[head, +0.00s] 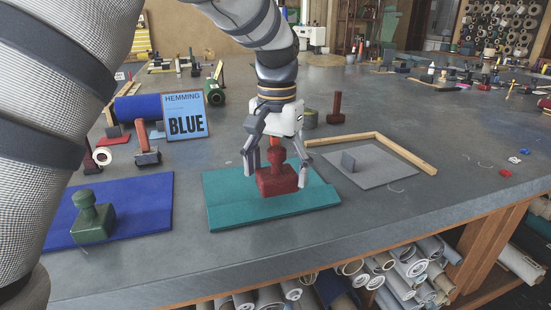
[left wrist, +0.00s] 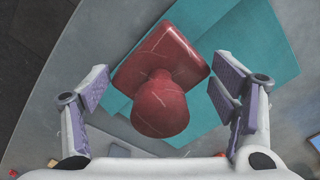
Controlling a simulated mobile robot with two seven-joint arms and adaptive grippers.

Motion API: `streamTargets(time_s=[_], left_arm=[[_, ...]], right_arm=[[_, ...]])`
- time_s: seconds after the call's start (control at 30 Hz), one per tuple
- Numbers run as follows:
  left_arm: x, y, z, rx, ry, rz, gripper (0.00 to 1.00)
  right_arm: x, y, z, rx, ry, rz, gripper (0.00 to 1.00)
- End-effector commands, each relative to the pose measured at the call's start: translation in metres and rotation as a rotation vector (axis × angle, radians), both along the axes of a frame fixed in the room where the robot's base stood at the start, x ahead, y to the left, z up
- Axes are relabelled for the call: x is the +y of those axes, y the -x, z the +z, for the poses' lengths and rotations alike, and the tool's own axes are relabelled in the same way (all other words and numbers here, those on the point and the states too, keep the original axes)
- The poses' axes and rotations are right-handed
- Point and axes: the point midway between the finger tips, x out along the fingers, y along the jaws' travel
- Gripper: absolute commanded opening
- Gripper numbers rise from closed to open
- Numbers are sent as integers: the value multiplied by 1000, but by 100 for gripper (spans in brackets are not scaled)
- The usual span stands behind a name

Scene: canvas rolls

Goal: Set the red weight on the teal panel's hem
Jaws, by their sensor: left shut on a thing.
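The red weight (head: 277,181), a block with a round knob, is over the teal panel (head: 235,211) in the head view. My left gripper (head: 276,180) points down with its fingers on both sides of the weight's base, shut on it. In the left wrist view the weight (left wrist: 160,75) sits between the two finger pads, and the teal panel (left wrist: 262,35) shows behind it. A fold line runs along the panel. I cannot tell whether the weight touches the panel. My right gripper is not in view.
A green weight (head: 92,222) stands on a blue panel (head: 145,205) at left. A blue "HEMMING BLUE" sign (head: 185,116) stands behind. A grey panel (head: 372,168) with a wooden corner frame (head: 410,152) lies right. The table's front edge is close below the teal panel.

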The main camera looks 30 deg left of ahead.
Motion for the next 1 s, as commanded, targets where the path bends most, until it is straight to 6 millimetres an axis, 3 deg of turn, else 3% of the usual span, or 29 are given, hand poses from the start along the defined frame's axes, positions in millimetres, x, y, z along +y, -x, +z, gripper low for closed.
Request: streamTargets(time_s=[0.13,0.53,0.57,0.63,1.0], left_arm=[[1,-6,-23,-2,1,0,51],[1,-7,-28,-6,0,0,51],[1,-7,-29,-2,0,0,84],[1,-7,-29,-2,0,0,99],[1,-7,-28,0,0,0,99]], right_arm=[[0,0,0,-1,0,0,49],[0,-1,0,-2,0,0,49],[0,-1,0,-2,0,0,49],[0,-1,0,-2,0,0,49],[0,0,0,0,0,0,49]])
